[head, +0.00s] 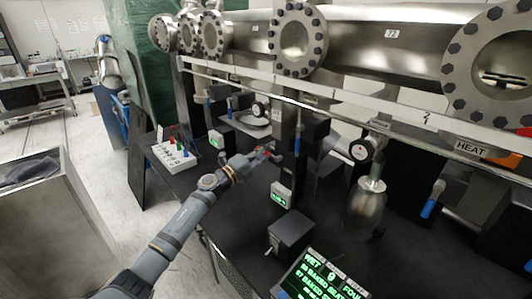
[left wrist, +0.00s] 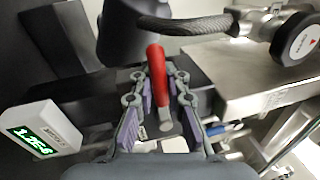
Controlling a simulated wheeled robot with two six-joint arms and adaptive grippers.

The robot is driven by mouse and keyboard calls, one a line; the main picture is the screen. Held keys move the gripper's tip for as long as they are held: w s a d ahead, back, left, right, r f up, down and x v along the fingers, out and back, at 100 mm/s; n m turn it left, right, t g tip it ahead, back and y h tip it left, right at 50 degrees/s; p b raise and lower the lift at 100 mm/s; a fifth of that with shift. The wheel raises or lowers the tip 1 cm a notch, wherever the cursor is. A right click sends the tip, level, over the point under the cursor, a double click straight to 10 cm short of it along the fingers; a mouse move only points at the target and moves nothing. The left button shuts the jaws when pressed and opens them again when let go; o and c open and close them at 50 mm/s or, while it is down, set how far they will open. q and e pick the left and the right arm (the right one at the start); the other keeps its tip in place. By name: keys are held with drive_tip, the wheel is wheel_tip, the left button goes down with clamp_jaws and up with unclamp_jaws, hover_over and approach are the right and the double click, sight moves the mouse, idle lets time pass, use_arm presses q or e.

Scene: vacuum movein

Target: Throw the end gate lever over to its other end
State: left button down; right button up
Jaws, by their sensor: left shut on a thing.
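The red lever (left wrist: 157,75), which I take to be the end gate lever, runs up the middle of the left wrist view. Its grey lower end (left wrist: 166,126) shows between the finger bases. My left gripper (left wrist: 158,82) has its purple-padded fingers on both sides of the red handle and is shut on it. In the head view my left gripper (head: 264,152) reaches in from the left to the dark fittings under the steel chamber, and only a speck of red shows there. The lever's pivot and its two end positions cannot be made out. My right gripper is not in view.
A small green readout (head: 281,195) and a black box (head: 290,233) stand near my arm. A button box (head: 175,155) is to the left, a hanging metal vessel (head: 368,205) to the right. A braided hose (left wrist: 190,26) and a gauge (left wrist: 296,40) are close by.

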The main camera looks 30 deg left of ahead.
use_arm(q)
drive_tip(key=c, duration=1.7)
unclamp_jaws()
drive_tip(key=shift+s+r, duration=0.1)
drive_tip(key=shift+r, duration=0.05)
drive_tip(key=o, duration=0.3)
drive_tip(key=shift+s+r, duration=0.15)
drive_tip(key=shift+s, duration=0.1)
drive_tip(key=shift+w, duration=0.1)
drive_tip(key=shift+s+a+f, duration=0.2)
drive_tip(key=shift+s+f, duration=0.05)
drive_tip(key=shift+v, duration=5.65)
drive_tip(key=shift+s+r, duration=0.1)
